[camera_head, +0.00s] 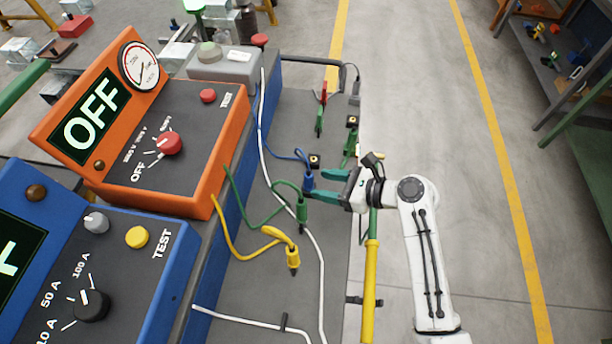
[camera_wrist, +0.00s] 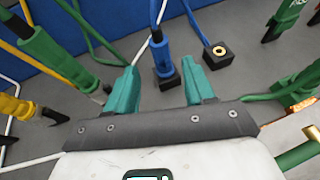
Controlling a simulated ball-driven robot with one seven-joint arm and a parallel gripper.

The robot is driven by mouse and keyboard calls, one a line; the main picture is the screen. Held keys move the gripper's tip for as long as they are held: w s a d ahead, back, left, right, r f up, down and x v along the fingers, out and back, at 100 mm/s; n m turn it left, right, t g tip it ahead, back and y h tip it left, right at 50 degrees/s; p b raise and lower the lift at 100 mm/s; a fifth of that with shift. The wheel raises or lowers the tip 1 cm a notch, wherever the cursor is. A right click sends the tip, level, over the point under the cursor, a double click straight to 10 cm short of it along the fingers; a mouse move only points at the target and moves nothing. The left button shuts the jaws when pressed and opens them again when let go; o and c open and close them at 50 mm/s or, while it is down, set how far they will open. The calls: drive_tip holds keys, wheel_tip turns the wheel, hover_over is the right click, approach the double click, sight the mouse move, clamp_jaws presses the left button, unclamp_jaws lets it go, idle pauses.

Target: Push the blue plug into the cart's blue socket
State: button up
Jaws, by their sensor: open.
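The blue plug (camera_head: 308,180) stands roughly upright on the cart top, with a blue cable rising from it. In the wrist view the blue plug (camera_wrist: 162,58) shows between my fingertips, its lower end at a small dark block. My gripper (camera_head: 313,183) is open, its two green fingers to either side of the plug with gaps visible in the wrist view (camera_wrist: 160,72). A black socket block (camera_head: 315,160) with a brass hole sits just beyond the plug. In the wrist view this socket (camera_wrist: 219,52) is right of the plug, its hole empty, with a blue cable at it.
The orange tester (camera_head: 190,185) borders the left. A white cable (camera_head: 314,260) crosses the cart top.

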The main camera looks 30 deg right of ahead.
sight(303, 185)
drive_tip(key=shift+w+r+p+x, duration=0.1)
drive_tip(key=shift+r+p+x, duration=0.1)
drive_tip(key=shift+x, duration=1.55)
drive_tip(key=shift+w+r+p+x, duration=0.1)
drive_tip(key=shift+p+x, duration=0.05)
drive_tip(key=shift+x, duration=1.55)
clamp_jaws()
